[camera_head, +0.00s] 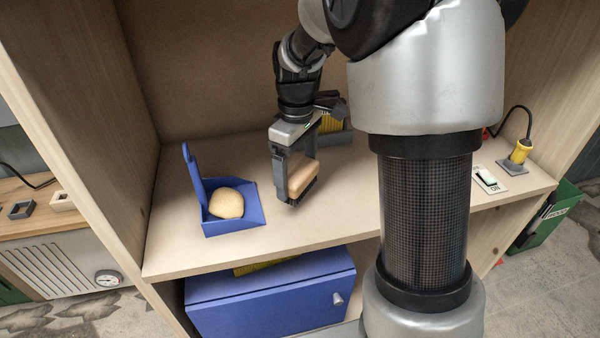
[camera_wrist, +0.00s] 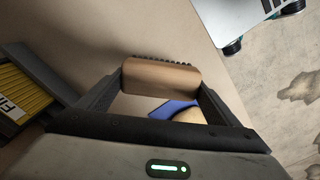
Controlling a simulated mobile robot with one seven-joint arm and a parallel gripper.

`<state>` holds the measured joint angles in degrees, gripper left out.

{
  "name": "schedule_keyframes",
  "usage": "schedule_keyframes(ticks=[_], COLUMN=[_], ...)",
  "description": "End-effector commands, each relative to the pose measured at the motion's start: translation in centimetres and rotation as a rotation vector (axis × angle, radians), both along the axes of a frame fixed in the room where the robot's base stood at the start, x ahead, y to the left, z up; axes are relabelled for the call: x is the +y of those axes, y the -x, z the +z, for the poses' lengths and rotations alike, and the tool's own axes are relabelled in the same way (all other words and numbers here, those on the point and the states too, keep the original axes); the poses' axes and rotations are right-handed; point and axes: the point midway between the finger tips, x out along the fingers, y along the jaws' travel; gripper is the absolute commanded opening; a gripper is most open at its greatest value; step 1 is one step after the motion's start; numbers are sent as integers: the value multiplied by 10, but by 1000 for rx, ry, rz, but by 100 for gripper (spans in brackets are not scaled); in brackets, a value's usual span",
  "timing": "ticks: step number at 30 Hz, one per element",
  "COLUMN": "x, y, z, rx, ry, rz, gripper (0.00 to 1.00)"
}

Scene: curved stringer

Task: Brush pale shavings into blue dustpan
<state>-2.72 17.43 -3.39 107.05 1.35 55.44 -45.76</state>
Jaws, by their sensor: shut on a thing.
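My gripper (camera_head: 296,180) is shut on a wooden-backed brush (camera_head: 303,175) with dark bristles. It holds the brush just right of the dustpan, bristles facing down, at or just above the shelf; I cannot tell if they touch. In the wrist view the brush (camera_wrist: 162,76) lies between the fingers. The blue dustpan (camera_head: 234,226) sits on the shelf with its handle upright at the back left. A pale rounded lump (camera_head: 227,203), likely the shavings, lies inside the pan. The wrist view shows part of the dustpan (camera_wrist: 168,108) and lump (camera_wrist: 188,116) behind the brush.
A yellow item in a grey holder (camera_head: 334,130) stands behind my gripper; it also shows in the wrist view (camera_wrist: 25,90). A switch plate (camera_head: 488,180) and a yellow plug (camera_head: 519,152) are at the right. The shelf (camera_head: 300,230) is bare in front of the brush. A blue box (camera_head: 270,300) stands below.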

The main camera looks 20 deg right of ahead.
Motion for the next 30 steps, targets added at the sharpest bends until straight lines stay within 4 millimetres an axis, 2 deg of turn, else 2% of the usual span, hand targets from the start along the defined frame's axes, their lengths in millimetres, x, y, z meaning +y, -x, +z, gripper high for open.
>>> schedule_keyframes(ticks=[1,7,30], x=[1,5,6], y=[-1,-2,-2], z=[10,23,23], rx=[-1,0,0], ry=[0,0,0], rz=[1,-2,-4], gripper=[65,65,65])
